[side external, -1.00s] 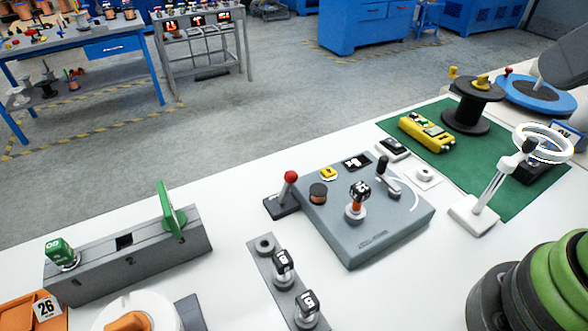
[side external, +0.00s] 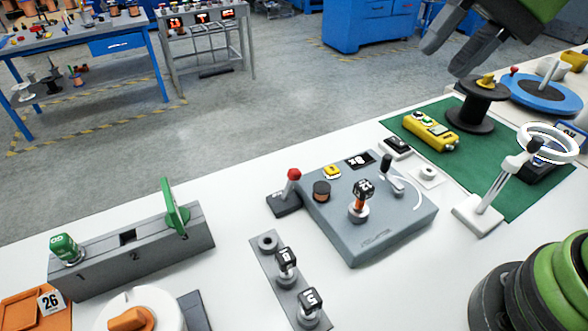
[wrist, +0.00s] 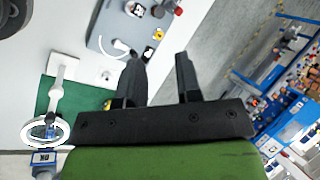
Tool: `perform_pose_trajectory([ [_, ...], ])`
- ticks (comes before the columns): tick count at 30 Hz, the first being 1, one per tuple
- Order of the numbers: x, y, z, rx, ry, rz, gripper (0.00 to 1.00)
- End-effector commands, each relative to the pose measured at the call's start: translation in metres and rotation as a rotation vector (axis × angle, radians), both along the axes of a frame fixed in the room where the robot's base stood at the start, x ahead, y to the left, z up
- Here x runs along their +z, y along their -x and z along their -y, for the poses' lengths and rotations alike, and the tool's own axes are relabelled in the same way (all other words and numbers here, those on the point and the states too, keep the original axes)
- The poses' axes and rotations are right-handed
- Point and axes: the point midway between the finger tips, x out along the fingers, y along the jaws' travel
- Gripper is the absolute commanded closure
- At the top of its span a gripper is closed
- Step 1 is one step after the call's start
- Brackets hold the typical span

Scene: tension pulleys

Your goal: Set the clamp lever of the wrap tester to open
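A grey box (side external: 375,228), which I take to be the wrap tester, stands on the white bench in the side view. A lever with a black grip (side external: 386,163) rises at its back right, beside a white curved mark. A second lever with a red knob (side external: 293,175) stands on a dark base at the box's left end. I cannot tell which is the clamp lever. My gripper (side external: 450,48) is high at the upper right, apart from both levers. In the wrist view my gripper (wrist: 158,62) is open and empty, and the grey box (wrist: 118,18) is partly behind one finger.
A black spool (side external: 472,110) and a yellow control box (side external: 430,132) sit on the green mat (side external: 510,195). A white lever stand with a ring (side external: 548,143) is at the right. A grey block with green parts (side external: 130,265) is at the left. White bench surface around the box is partly clear.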

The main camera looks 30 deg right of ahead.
Motion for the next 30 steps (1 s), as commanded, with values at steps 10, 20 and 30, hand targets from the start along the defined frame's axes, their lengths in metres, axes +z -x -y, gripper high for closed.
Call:
perform_pose_trajectory([
  [10, -0.083, -0.089, -0.017, -0.225, -0.370, -0.434, 0.68],
  [20, -0.180, -0.130, -0.023, -0.431, -0.679, -0.744, 0.68],
  [30, -0.207, -0.133, -0.036, -0.475, -0.748, -0.808, 0.68],
])
